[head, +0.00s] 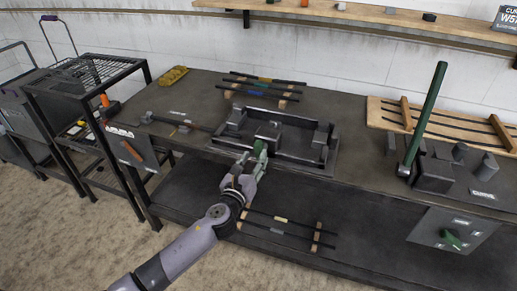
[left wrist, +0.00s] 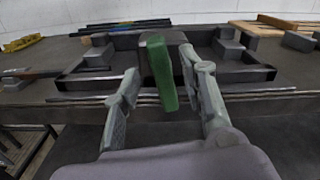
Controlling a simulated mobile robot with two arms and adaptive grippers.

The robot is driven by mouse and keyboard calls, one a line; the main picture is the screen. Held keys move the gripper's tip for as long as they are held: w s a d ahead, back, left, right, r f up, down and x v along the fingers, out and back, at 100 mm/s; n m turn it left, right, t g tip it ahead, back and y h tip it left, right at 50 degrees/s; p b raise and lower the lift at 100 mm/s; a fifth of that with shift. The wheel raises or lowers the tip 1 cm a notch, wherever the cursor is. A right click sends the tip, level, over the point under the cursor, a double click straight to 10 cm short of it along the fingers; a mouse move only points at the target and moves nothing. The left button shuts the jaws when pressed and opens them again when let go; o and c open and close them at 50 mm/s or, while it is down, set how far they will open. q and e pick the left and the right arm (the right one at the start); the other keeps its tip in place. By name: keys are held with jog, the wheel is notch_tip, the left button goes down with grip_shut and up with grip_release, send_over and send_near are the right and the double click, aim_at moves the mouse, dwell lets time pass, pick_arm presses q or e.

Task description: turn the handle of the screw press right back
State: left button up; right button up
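A short green handle (head: 260,147) stands at the front of a dark metal fixture (head: 320,154) in the middle of the bench, which appears to be the screw press. In the left wrist view the green handle (left wrist: 158,75) hangs in front of a dark block, tilted slightly. My left gripper (head: 254,164) is at the bench's front edge, pointing at the handle. In the left wrist view its two fingers (left wrist: 162,72) are spread, one on each side of the handle, with small gaps seeming to show. My right gripper is out of view.
A tall green lever (head: 425,115) rises from another device at the right. A panel with a green knob (head: 452,240) hangs below it. Rods lie on the bench (head: 200,88) behind and on the lower shelf. A wire rack (head: 85,75) stands at the left.

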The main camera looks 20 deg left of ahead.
aim_at(257, 153)
pick_arm(q)
jog(key=shift+w+d, duration=0.1)
jog(key=shift+w, duration=2.3)
grip_shut()
